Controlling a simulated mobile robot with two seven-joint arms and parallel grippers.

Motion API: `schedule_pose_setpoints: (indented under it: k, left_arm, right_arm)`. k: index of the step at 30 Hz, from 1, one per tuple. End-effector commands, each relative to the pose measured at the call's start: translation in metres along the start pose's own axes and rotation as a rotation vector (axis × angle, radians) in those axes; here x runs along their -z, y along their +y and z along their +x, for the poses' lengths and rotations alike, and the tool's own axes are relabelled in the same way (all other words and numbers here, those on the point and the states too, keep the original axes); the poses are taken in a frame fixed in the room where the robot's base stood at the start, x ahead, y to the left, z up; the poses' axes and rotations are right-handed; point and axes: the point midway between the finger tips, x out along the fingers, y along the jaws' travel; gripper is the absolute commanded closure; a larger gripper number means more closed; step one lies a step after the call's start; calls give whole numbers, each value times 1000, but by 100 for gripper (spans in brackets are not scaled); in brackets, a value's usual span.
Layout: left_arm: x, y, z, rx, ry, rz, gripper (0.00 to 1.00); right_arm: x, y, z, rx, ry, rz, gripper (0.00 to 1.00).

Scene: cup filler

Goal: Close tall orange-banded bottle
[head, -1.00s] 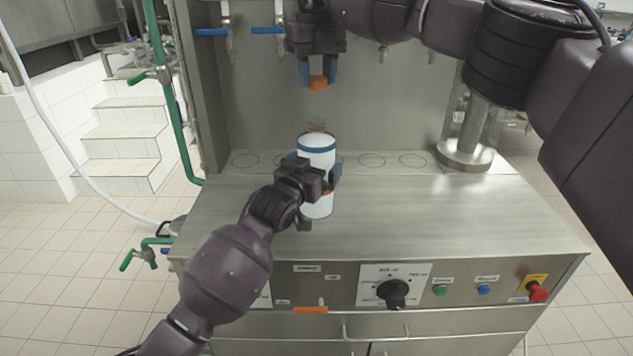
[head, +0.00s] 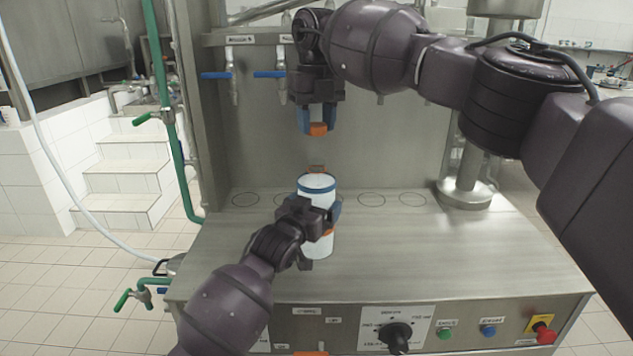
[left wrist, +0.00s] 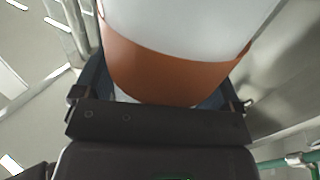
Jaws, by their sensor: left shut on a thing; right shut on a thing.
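The tall white bottle (head: 316,245) has an orange band, which shows large in the left wrist view (left wrist: 165,70), and a blue ring near its top. It is upright over the steel worktop; I cannot tell whether its base touches. My left gripper (head: 322,222) is shut around its side. My right gripper (head: 318,122) points down above the bottle, shut on a small orange cap (head: 318,129). A clear gap separates the cap from the bottle's top.
The steel worktop (head: 420,250) has marked circles along its back. Taps with blue handles (head: 216,75) hang on the back panel. A steel post (head: 466,175) stands at right.

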Motion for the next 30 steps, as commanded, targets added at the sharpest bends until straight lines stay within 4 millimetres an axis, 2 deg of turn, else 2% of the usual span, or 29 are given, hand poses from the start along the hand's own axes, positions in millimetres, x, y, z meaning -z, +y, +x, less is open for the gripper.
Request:
schedule_pose_setpoints:
  k: [10,30]
  left_arm:
    - [0,0,0,0,-1,0,53]
    - [-1,0,0,0,-1,0,53]
  right_arm:
    - [0,-1,41,0,3,1,80]
    - [0,0,47,0,2,0,80]
